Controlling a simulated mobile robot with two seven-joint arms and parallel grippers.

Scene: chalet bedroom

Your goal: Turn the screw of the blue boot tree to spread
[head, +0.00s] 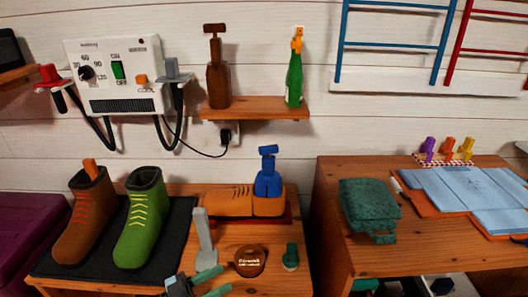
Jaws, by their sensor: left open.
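I cannot tell how far the tree is spread. My left gripper (226,279) is at the bottom edge of the head view, in front of and below the shoe. Its two teal fingers are apart with nothing between them, well clear of the blue handle. My right gripper is not in view.
Brown (86,218) and green (139,222) boots stand on a dark mat at left.

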